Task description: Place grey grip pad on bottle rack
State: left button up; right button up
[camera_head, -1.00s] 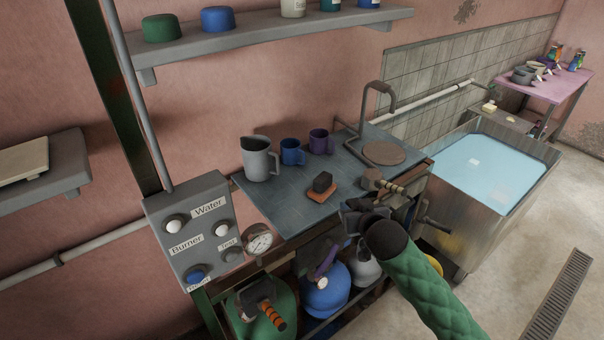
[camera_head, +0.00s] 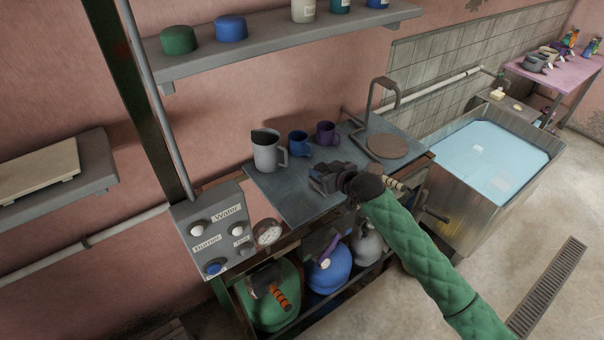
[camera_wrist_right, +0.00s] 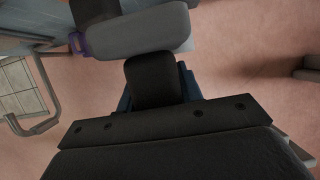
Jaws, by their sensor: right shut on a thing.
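My right gripper (camera_head: 325,178) is shut over the front middle of the blue-grey counter. In the head view it covers the spot where a small dark block on an orange base lay, and the block itself is hidden there. My left gripper is out of view.
A grey jug (camera_head: 267,152), a blue mug (camera_head: 298,143) and a purple mug (camera_head: 326,133) stand behind the gripper. A bent tap pipe (camera_head: 385,85) rises at right. A control box (camera_head: 215,235) is at left, a water basin (camera_head: 500,160) at right.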

jog(key=b+x, duration=0.1)
jog(key=x, duration=0.3)
jog(key=s+f+b+x, duration=0.1)
jog(key=x, duration=0.2)
jog(key=f+b+x, duration=0.1)
jog(key=b+x, duration=0.1)
jog(key=x, duration=0.2)
jog(key=shift+a+f, duration=0.15)
jog(key=shift+a, duration=0.4)
jog(key=shift+w+a+f, duration=0.1)
jog(key=shift+w, duration=0.1)
jog(key=shift+f, duration=0.1)
jog(key=shift+s+f+b, duration=0.1)
jog(key=shift+f+b, duration=0.35)
jog(key=shift+b, duration=0.15)
notch_tip(320, 180, down, 2)
jog(key=shift+f+b, duration=0.1)
jog(key=shift+b, duration=0.7)
jog(key=shift+f, duration=0.15)
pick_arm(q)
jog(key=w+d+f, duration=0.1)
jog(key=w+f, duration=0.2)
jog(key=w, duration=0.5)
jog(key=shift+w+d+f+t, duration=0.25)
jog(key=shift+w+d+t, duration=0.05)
pick_arm(e)
jog(key=shift+f, duration=0.1)
